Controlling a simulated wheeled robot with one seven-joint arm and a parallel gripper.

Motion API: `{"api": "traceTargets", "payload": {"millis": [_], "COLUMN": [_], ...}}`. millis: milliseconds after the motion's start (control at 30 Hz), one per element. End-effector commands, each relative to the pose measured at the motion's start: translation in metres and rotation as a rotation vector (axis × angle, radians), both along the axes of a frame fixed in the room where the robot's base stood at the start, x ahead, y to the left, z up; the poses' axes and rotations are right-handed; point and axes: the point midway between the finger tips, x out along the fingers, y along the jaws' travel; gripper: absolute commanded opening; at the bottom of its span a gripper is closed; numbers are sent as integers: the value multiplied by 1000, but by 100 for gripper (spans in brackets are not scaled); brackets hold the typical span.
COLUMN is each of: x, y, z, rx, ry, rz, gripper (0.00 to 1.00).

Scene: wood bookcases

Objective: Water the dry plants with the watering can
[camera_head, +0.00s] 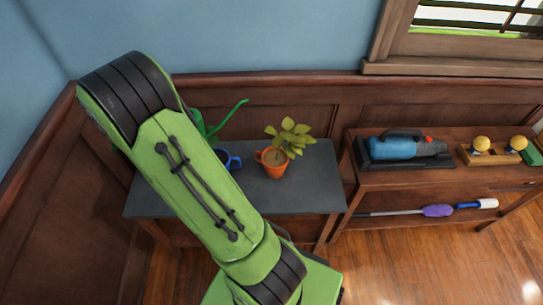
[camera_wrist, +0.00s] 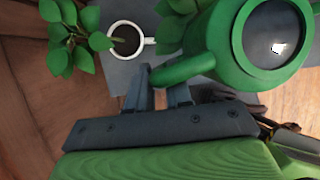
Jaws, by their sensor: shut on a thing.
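My gripper (camera_wrist: 160,88) is shut on the handle of the green watering can (camera_wrist: 240,45) in the wrist view. The can's round top shows a dark, shiny surface inside. In the head view my arm hides the gripper and most of the can; its green spout (camera_head: 228,114) points up and right. An orange pot (camera_head: 272,163) with a leafy plant (camera_head: 288,138) stands on the grey tabletop. A blue mug (camera_head: 230,162) is partly hidden by my arm. In the wrist view a white-rimmed mug (camera_wrist: 146,40) holds dark soil, with green leaves (camera_wrist: 70,38) beside it.
The grey table (camera_head: 310,180) stands against the wood-panelled wall, with free room right of the orange pot. A wooden shelf unit (camera_head: 375,178) to the right carries a blue tool (camera_head: 395,149), yellow-knobbed items (camera_head: 481,143) and a purple duster (camera_head: 437,210). More leaves (camera_wrist: 172,22) are partly behind the can.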

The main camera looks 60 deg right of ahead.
Motion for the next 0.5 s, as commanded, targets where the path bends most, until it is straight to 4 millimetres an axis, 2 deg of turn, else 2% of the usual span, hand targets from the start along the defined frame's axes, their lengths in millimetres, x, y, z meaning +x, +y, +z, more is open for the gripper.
{"api": "traceTargets", "payload": {"millis": [500], "x": [-12], "y": [-10], "z": [19], "rx": [127], "ry": [-151], "rz": [8], "gripper": [0]}}
